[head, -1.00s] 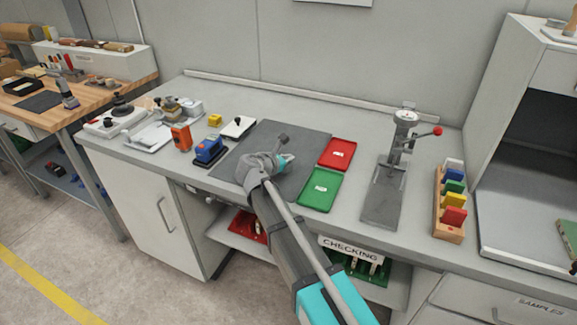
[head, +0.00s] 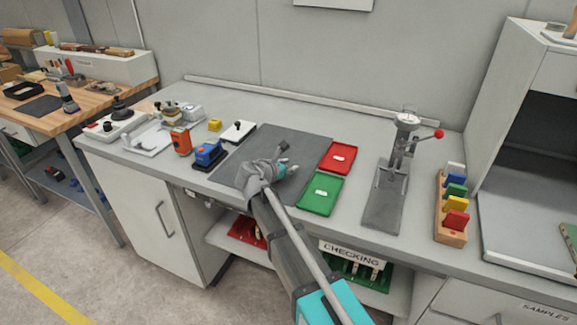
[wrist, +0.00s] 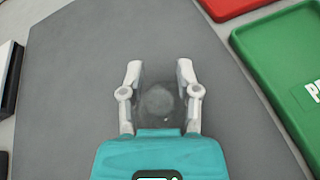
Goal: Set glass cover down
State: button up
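The glass cover (wrist: 157,101) is a faint, clear round shape between my fingers in the wrist view. My gripper (wrist: 159,72) has its two pale fingers on either side of the cover and looks shut on it. In the head view my gripper (head: 290,168) is over the dark grey mat (head: 300,140) on the bench, left of the trays. The cover cannot be made out in the head view. I cannot tell whether it touches the mat.
A red tray (head: 329,168) and a green tray (head: 308,202) lie right of the mat. Farther right stand a gauge stand (head: 393,172) and a rack of coloured blocks (head: 440,222). Blue (head: 207,152) and orange (head: 181,141) devices stand to the left. Bare mat surrounds my gripper.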

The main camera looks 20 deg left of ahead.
jog(key=shift+r, duration=0.2)
jog(key=p+v, duration=0.4)
jog(key=v, duration=0.8)
jog(key=shift+p, duration=0.3)
jog(key=shift+d, duration=0.1)
dwell(0.4)
